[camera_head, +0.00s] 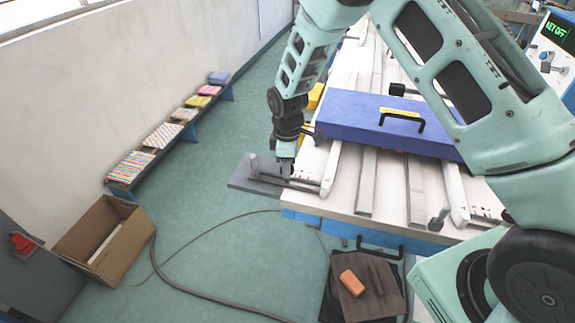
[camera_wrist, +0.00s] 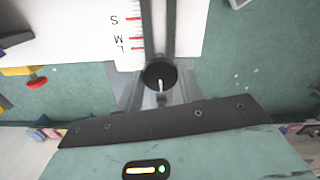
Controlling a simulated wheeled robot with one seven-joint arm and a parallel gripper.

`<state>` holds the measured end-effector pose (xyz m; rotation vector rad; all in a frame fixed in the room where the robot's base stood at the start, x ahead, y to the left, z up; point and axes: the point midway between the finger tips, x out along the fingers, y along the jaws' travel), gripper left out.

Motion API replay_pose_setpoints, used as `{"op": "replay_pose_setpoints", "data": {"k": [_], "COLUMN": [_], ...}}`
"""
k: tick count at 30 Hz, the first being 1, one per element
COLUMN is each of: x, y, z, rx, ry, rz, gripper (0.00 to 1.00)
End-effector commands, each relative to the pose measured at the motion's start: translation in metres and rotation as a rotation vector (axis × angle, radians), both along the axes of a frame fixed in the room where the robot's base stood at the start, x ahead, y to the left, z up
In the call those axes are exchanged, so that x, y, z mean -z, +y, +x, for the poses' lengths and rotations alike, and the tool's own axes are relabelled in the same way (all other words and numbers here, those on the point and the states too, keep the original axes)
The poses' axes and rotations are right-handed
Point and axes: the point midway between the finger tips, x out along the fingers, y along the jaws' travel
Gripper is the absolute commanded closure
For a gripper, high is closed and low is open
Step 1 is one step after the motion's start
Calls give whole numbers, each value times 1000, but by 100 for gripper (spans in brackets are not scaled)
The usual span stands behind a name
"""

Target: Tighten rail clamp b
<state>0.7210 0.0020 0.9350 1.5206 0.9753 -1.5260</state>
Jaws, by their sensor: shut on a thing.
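My gripper (camera_head: 286,170) points down at the left front end of the white table, by the end of a pale rail (camera_head: 331,168). In the wrist view my gripper (camera_wrist: 160,92) is shut on a dark round clamp knob (camera_wrist: 158,72) with a pale mark on its top, at the rail's end. This knob is hidden by the gripper in the head view. A second clamp knob (camera_head: 439,216) stands at the front end of the right rail, apart from my gripper. No letter shows which clamp is b.
A blue case (camera_head: 365,120) with a black handle lies across the rails. A grey plate (camera_head: 250,184) juts past the table's left edge. A scale (camera_wrist: 130,30) marked S, M, L runs beside the rail. A cardboard box (camera_head: 105,240) and a cable are on the floor.

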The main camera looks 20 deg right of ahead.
Motion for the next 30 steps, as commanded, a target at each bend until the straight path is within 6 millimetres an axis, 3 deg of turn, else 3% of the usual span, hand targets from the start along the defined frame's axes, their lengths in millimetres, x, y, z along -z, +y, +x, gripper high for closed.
{"op": "replay_pose_setpoints", "data": {"k": [9,10,12,23,30], "x": [-1,-1,-1,-5,-43], "y": [0,0,0,0,0], "z": [1,1,1,1,2], "rx": [2,2,1,0,1], "ry": [-2,-3,-2,-2,-7], "rz": [0,1,0,0,2], "gripper": [85,57,40,40,40]}}
